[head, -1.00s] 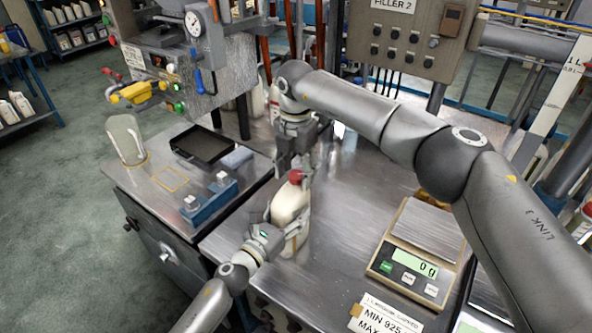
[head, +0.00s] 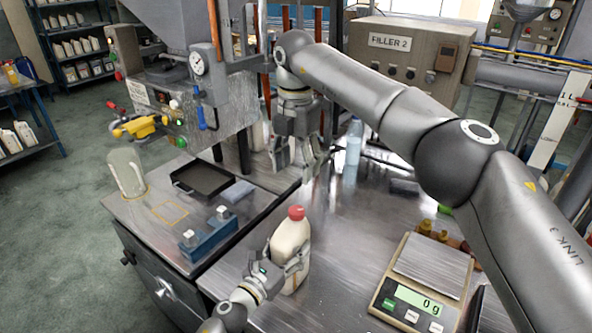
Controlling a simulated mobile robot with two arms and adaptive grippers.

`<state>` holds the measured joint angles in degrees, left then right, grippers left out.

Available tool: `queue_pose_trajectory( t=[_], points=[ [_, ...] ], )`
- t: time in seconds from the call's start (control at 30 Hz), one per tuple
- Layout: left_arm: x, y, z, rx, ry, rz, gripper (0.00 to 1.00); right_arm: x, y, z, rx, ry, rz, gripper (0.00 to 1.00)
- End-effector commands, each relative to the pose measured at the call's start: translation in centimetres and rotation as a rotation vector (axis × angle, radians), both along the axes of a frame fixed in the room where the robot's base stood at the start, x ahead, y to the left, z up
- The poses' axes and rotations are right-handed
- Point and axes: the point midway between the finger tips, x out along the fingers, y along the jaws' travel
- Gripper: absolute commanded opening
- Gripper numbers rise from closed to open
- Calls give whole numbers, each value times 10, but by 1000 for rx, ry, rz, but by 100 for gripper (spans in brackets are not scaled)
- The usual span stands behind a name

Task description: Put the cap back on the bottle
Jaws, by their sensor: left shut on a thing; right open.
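The bottle (head: 291,246) is cream-white and stands upright on the metal table in the head view. The red cap (head: 296,212) sits on top of its neck; how tightly it is seated cannot be told. My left gripper (head: 283,272) is shut on the lower body of the bottle, coming from the lower left. My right gripper (head: 295,165) is open and empty, pointing down above and behind the bottle, clear of the cap.
A scale (head: 424,284) reading 0 g stands at the right. A black tray (head: 203,179), a grey-blue cloth (head: 238,192) and a blue fixture (head: 208,234) lie on the left bench. A pale blue bottle (head: 353,143) stands behind. The table's middle is clear.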

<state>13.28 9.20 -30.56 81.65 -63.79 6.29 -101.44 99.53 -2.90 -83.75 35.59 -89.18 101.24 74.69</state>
Motion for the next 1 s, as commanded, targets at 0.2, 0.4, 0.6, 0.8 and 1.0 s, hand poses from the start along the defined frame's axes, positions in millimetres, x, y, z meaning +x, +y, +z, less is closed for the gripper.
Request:
queue_pose_trajectory(
  t=[0.2,0.4,0.6,0.8,1.0],
  points=[
    [-1,-1,-2,-2,4,-1,62,0,0,0,0,0,0,55],
    [0,0,-1,-1,2,-1,80,0,0,0,0,0,0,55],
    [0,0,0,-1,1,0,80,0,0,0,0,0,-1,55],
    [-8,6,-1,1,2,0,80,0,0,0,0,0,-1,55],
    [-38,26,-3,2,3,1,80,0,0,0,0,0,-1,55]
  ],
)
